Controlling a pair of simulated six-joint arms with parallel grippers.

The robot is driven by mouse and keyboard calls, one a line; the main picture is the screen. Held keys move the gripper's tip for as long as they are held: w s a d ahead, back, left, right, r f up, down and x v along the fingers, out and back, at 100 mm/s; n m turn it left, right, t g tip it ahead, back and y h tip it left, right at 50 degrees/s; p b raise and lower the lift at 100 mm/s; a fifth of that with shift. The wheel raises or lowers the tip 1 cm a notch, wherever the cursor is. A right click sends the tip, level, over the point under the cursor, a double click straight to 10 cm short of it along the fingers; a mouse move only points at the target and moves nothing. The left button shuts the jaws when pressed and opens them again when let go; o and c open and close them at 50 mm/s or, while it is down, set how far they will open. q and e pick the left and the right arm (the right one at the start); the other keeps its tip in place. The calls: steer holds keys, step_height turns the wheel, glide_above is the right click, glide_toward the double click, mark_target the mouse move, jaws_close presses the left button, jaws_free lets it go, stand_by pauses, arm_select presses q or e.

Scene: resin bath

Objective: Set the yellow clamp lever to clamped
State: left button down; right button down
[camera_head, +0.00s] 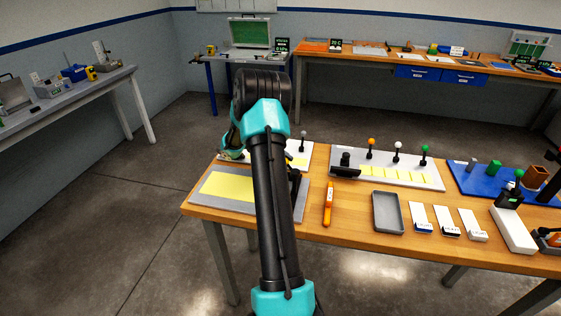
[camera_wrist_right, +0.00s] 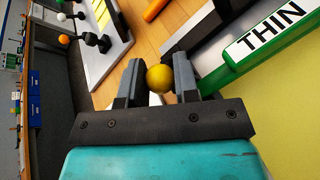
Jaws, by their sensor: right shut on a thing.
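The yellow ball knob of the clamp lever (camera_wrist_right: 159,78) shows in the right wrist view, between the two grey fingers of my right gripper (camera_wrist_right: 160,85). The fingers are shut on the knob, one on each side. The lever's shaft and base are hidden behind the knob and gripper, so I cannot tell its angle. In the head view my right gripper (camera_head: 231,150) is at the table's back left, mostly hidden by my own arm, and the yellow knob cannot be made out. My left gripper is not in view.
A grey board with a yellow sheet (camera_head: 228,186) lies at the table's left. A green bar labelled THIN (camera_wrist_right: 255,50) is close beside the gripper. An orange tool (camera_head: 328,204), a grey tray (camera_head: 387,226) and a panel with several ball-topped levers (camera_head: 400,183) are to the right.

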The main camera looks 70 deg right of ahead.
steer(key=c, duration=0.9)
jaws_free()
steer(key=shift+o, duration=0.2)
steer(key=shift+w, duration=0.1)
steer(key=v, duration=1.7)
